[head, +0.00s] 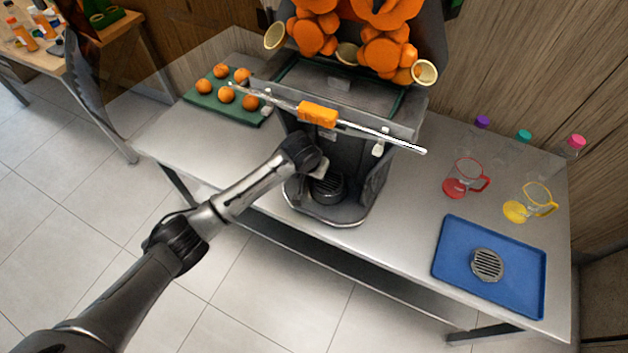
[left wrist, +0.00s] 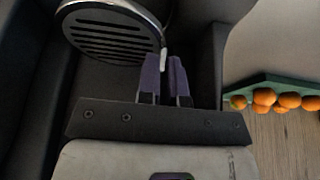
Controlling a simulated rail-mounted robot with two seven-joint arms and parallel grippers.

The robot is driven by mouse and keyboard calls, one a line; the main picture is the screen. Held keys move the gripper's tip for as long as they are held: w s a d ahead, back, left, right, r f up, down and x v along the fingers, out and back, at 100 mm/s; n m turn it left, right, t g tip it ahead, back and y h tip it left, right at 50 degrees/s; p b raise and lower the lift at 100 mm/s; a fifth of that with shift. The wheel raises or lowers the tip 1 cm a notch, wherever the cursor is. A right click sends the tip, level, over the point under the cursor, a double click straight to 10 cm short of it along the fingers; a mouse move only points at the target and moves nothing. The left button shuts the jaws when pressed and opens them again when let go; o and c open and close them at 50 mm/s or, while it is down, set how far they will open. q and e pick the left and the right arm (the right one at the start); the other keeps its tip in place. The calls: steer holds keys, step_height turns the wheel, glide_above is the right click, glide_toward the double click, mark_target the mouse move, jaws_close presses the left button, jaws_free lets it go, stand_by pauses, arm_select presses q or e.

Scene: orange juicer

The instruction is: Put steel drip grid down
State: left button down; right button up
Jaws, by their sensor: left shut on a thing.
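A round slotted drip grid (head: 328,188) is low in the front bay of the juicer (head: 375,165). It shows large and tilted in the left wrist view (left wrist: 105,32), with dark slots and a bright steel rim. My left gripper (head: 324,169) is shut on the grid's edge, at a small pale tab (left wrist: 163,58) between the fingertips. I cannot tell whether the grid touches the bay floor. A second round slotted steel grid (head: 487,264) lies on the blue tray (head: 455,262) at the right. My right gripper is not in view.
A red-based jug (head: 462,184) and a yellow-based jug (head: 518,211) stand behind the tray, near capped clear bottles (head: 576,142). A green board (head: 205,101) with several oranges is at the left. A white bar with an orange middle (head: 317,114) crosses the juicer. Counter left of the tray is clear.

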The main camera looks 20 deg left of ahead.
arm_select(q)
step_height(320, 180, down, 5)
steer(key=shift+r+b, duration=0.1)
steer(key=shift+b, duration=1.1)
steer(key=shift+w, duration=0.2)
steer(key=shift+w, duration=0.1)
steer(key=c, duration=1.3)
jaws_free()
steer(key=shift+o, duration=0.2)
